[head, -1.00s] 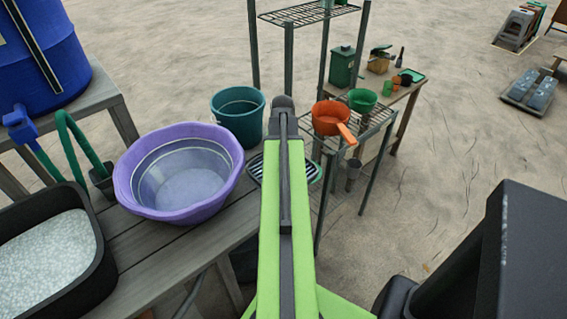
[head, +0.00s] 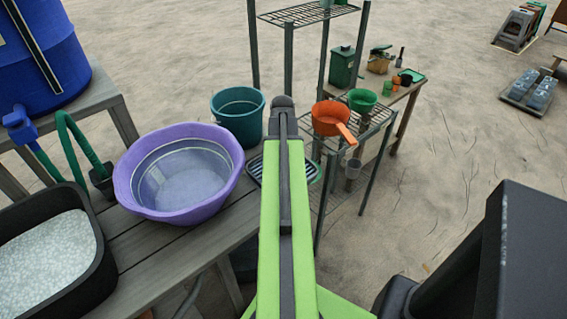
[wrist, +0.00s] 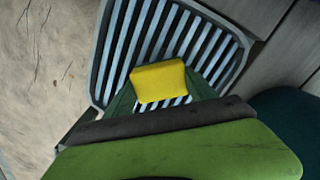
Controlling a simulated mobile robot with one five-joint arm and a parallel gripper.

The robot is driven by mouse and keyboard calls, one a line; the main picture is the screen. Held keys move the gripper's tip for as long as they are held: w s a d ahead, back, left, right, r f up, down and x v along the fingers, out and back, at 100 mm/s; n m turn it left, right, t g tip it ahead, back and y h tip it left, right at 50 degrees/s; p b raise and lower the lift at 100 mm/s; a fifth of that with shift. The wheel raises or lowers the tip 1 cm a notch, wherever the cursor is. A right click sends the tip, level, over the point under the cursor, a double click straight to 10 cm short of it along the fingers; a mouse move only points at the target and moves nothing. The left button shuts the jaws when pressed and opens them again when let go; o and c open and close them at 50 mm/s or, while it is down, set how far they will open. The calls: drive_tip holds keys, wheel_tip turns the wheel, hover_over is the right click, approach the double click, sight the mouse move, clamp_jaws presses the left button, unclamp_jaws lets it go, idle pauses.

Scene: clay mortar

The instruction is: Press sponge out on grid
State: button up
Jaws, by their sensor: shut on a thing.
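A yellow sponge (wrist: 158,82) is in the wrist view, held between the dark green fingers of my gripper (wrist: 160,90). The gripper is shut on it. The sponge is over the slatted grid (wrist: 112,53), which has a pale rim and dark gaps. I cannot tell whether the sponge touches the slats. In the head view my arm hides the gripper, the sponge and most of the grid; only the grid's side edges (head: 255,168) show beside the arm, at the end of the wooden bench.
A purple basin (head: 128,185) and a teal bucket (head: 238,132) stand on the bench (head: 185,245) left of my arm. A black tub (head: 100,262) of white grains is at the lower left. A metal rack with an orange scoop (head: 330,120) stands right of the grid.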

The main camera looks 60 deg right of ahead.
drive_tip(key=shift+r+p, duration=3.3)
drive_tip(key=shift+r, duration=0.2)
drive_tip(key=shift+f, duration=0.15)
